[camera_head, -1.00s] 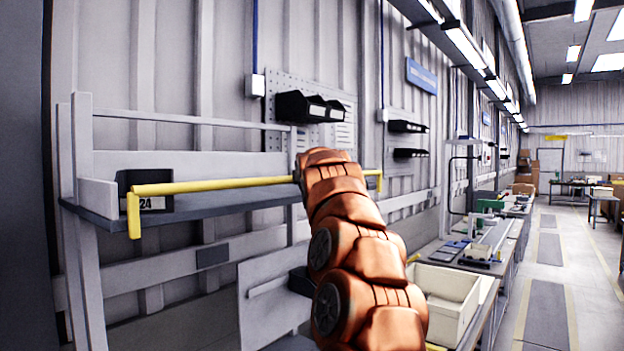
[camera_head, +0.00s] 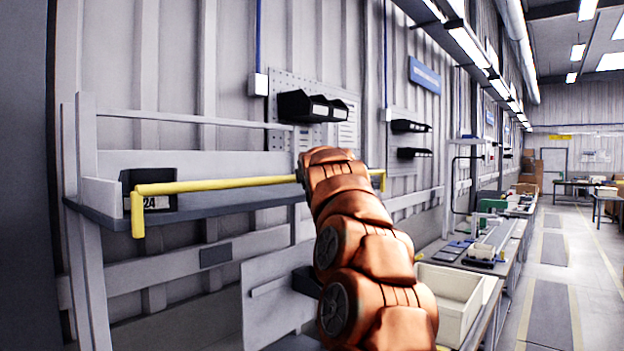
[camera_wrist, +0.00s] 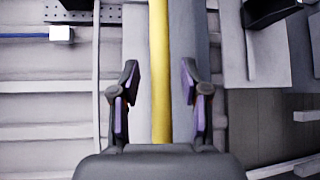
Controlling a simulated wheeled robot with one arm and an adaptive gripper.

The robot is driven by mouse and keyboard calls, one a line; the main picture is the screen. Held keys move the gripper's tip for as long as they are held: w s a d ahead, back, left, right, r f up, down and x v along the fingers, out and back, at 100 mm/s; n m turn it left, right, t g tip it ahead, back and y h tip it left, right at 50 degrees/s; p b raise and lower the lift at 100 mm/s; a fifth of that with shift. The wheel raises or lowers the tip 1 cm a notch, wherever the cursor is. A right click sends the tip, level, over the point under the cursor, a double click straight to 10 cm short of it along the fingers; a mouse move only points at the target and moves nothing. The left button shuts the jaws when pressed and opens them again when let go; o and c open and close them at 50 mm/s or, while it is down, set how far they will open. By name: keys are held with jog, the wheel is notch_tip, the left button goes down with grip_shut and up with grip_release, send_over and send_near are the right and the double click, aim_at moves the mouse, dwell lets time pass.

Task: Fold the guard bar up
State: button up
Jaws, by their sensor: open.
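The yellow guard bar (camera_head: 215,184) runs level along the front of a grey shelf (camera_head: 225,205), with short ends bent down at the left and right. Behind my orange arm, part of the bar is hidden in the head view. In the wrist view, the bar (camera_wrist: 159,75) passes upright through the middle of the picture. My gripper (camera_wrist: 159,95) is open, with one finger on each side of the bar and a gap on both sides. In the head view my gripper is hidden behind the arm.
A black bin labelled 24 (camera_head: 150,192) sits on the shelf behind the bar's left part. Black bins (camera_head: 312,106) hang on a pegboard above. A cream crate (camera_head: 450,298) stands on the bench at the lower right. The aisle on the right is clear.

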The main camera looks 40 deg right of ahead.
jog(key=v, duration=1.1)
jog(key=shift+s+a, duration=0.1)
jog(key=shift+s, duration=0.05)
jog(key=shift+f, duration=0.1)
dwell(0.5)
jog(key=s+a+f+m+g+y, duration=0.2)
jog(key=a+f, duration=0.5)
jog(key=f, duration=0.3)
jog(key=s+a+f+m+g+y+b, duration=0.1)
jog(key=s+a+f+g+y, duration=0.1)
jog(key=a+f, duration=0.55)
jog(key=s+a+f+m+g+y, duration=0.25)
jog(key=a+f, duration=0.25)
jog(key=f, duration=0.7)
jog(key=s+a+f+m+g+y, duration=0.1)
jog(key=s+a+f+m+g, duration=0.2)
jog(key=s+a+f, duration=0.3)
jog(key=s+a+f+m+g+y, duration=0.2)
jog(key=s+a+f+m+g, duration=0.2)
jog(key=s+f, duration=1.1)
jog(key=s+a+g+b, duration=0.1)
jog(key=s+a, duration=0.2)
jog(key=s, duration=0.4)
jog(key=shift+a+f+g, duration=0.1)
jog(key=shift+a+g, duration=0.05)
jog(key=shift+g, duration=0.1)
